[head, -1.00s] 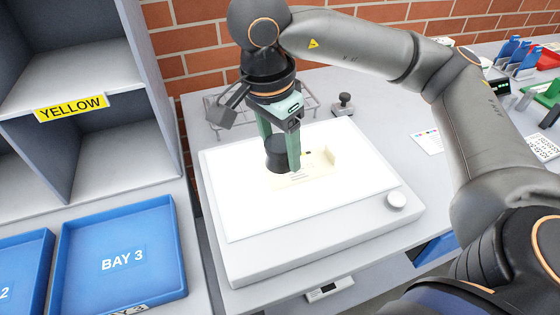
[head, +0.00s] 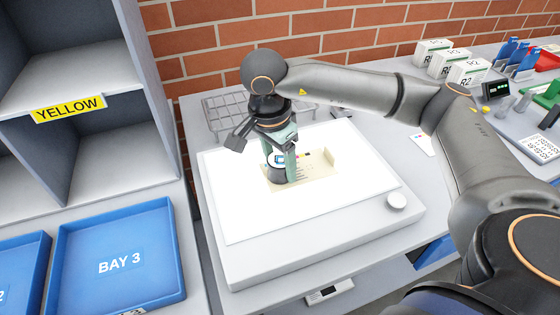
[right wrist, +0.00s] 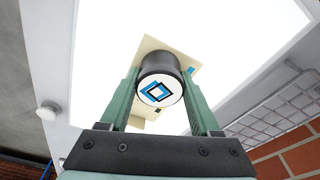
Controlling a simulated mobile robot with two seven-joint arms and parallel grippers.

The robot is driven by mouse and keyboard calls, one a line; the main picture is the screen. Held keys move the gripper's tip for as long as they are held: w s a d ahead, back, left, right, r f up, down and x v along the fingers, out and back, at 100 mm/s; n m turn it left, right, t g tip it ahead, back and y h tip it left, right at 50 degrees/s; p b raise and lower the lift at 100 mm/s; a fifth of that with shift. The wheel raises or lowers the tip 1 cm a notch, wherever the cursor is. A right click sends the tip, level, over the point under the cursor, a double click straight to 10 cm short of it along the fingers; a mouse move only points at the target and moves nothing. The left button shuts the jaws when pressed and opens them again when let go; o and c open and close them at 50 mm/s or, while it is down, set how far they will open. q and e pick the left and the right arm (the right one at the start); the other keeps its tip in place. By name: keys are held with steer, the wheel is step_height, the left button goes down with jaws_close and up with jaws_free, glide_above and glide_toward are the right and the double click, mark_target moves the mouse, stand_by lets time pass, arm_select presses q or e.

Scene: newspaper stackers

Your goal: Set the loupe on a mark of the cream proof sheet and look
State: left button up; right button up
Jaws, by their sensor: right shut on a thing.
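The cream proof sheet (head: 318,172) lies on the bright white light table (head: 235,215), with small coloured marks near its far edge. My right gripper (head: 281,168) is shut on the black cylindrical loupe (head: 277,174), at the sheet's left part. The loupe looks upright and at or very near the sheet; I cannot tell whether it touches. In the right wrist view, the loupe (right wrist: 160,68) sits between the green fingers, and its round lens shows offset blue and black square outlines. A blue mark (right wrist: 190,71) shows beside it. My left gripper is not in view.
A wire tray (head: 222,108) stands behind the light table. A white knob (head: 396,201) is at its front right corner. Blue bay trays (head: 120,262) and a grey shelf unit (head: 95,60) stand at left. White boxes (head: 468,73) are at the back right.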

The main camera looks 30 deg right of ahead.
mark_target(273, 164)
steer(key=shift+f+b, duration=0.25)
steer(key=shift+b, duration=0.05)
steer(key=o, duration=1.4)
steer(key=shift+r, duration=0.15)
steer(key=shift+c, duration=0.2)
steer(key=shift+r+p, duration=0.15)
steer(key=shift+p, duration=0.2)
steer(key=r, duration=0.3)
steer(key=a+r, duration=0.1)
steer(key=r, duration=0.3)
steer(key=r+p, duration=0.1)
steer(key=r, duration=0.2)
steer(key=shift+s+a+r, duration=0.1)
steer(key=shift+a+r, duration=0.1)
steer(key=shift+a, duration=0.1)
steer(key=shift+a+r, duration=0.1)
steer(key=shift+r, duration=0.65)
